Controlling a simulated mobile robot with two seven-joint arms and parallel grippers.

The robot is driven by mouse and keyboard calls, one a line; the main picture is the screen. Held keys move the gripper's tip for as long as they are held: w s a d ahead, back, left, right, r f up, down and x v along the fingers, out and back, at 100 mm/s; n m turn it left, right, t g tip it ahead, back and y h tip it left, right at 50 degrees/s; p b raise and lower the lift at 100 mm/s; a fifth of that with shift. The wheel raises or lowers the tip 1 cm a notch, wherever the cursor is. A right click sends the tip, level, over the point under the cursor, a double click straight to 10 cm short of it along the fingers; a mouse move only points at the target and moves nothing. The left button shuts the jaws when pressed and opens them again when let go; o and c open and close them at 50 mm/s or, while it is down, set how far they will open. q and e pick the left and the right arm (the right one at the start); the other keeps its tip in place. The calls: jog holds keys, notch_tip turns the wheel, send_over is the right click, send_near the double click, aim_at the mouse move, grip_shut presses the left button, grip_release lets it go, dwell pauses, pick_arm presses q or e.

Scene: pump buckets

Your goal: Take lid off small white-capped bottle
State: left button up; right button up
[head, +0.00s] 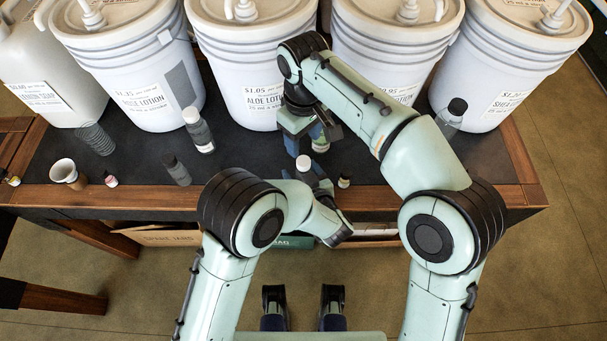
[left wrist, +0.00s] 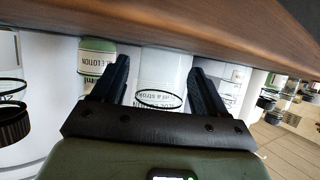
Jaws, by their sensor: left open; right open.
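A small white-capped bottle stands near the table's front; its white cap (head: 303,162) shows in the head view, while its body is mostly hidden behind my left arm. My right gripper (head: 318,132) is open, pointing down just behind and to the right of that cap, beside a green-labelled bottle (head: 320,146). My left gripper is open and lies low by the table's front edge, largely covered by my own arm in the head view. In the left wrist view its two dark fingers (left wrist: 158,72) are spread, with a pale labelled container (left wrist: 163,75) seen between them.
Large white lotion buckets (head: 260,75) line the back. A taller white-capped bottle (head: 199,130), a dark bottle (head: 177,170), a clear dark-capped bottle (head: 452,117) and a cup (head: 66,172) stand on the dark table (head: 125,150). Its wooden front edge (head: 130,197) is close to my left arm.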

pick_arm(q)
jog(key=shift+w+f, duration=0.1)
jog(key=shift+w, duration=0.15)
